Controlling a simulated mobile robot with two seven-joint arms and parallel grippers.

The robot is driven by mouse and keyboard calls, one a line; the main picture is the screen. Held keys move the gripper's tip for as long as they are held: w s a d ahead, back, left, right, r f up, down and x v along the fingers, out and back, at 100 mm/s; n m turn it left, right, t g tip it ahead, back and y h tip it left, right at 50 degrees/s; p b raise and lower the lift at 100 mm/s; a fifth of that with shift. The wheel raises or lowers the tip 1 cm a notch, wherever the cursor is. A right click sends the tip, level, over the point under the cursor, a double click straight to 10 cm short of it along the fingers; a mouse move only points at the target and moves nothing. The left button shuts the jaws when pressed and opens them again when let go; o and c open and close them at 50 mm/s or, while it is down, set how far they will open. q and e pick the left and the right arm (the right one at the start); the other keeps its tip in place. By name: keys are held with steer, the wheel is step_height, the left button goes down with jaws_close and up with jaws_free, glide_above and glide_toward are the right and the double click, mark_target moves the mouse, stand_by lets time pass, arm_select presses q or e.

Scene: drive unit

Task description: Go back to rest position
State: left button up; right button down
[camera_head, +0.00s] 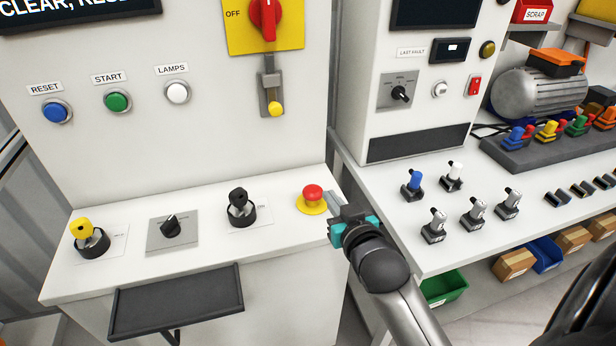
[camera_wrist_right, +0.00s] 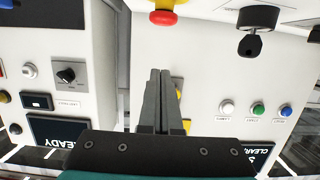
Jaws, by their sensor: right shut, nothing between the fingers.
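My right gripper (camera_head: 333,203) reaches in from the lower right in the head view, over the right end of the white console. Its fingers are shut and empty; in the wrist view the two dark fingers (camera_wrist_right: 158,90) lie side by side. A red mushroom button (camera_head: 313,192) on a yellow base sits just left of the fingertips in the head view. It also shows at the top edge of the wrist view (camera_wrist_right: 163,17). I cannot tell whether the fingers touch it. My left gripper is not in view.
The console (camera_head: 130,276) carries a yellow-topped knob (camera_head: 82,229), a black selector (camera_head: 170,226) and a black key-type switch (camera_head: 239,203). A dark tray (camera_head: 176,303) juts out in front. A right-hand bench (camera_head: 405,235) holds several small switches. A red rotary handle (camera_head: 264,19) is on the panel.

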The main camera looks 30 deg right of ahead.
steer(key=s+a+f+n+g+y, duration=0.2)
steer(key=s+a+f+g, duration=0.4)
steer(key=s, duration=0.5)
steer(key=s+a+f+n+g+y, duration=0.2)
steer(key=s+a+f+n+g, duration=0.15)
steer(key=s+a+g, duration=0.55)
step_height(320, 180, down, 26)
steer(key=s+d+t+b, duration=0.2)
steer(key=s+b, duration=0.1)
steer(key=b, duration=0.1)
steer(key=s+d+f+g+b, duration=0.1)
steer(key=s+d+f+b, duration=0.1)
steer(key=s+f, duration=1.3)
step_height(320, 180, down, 4)
steer(key=shift+s+d+r+h+b, duration=0.15)
steer(key=shift+s+r+h+b, duration=0.15)
steer(key=shift+b, duration=0.5)
steer(key=shift+m, duration=0.25)
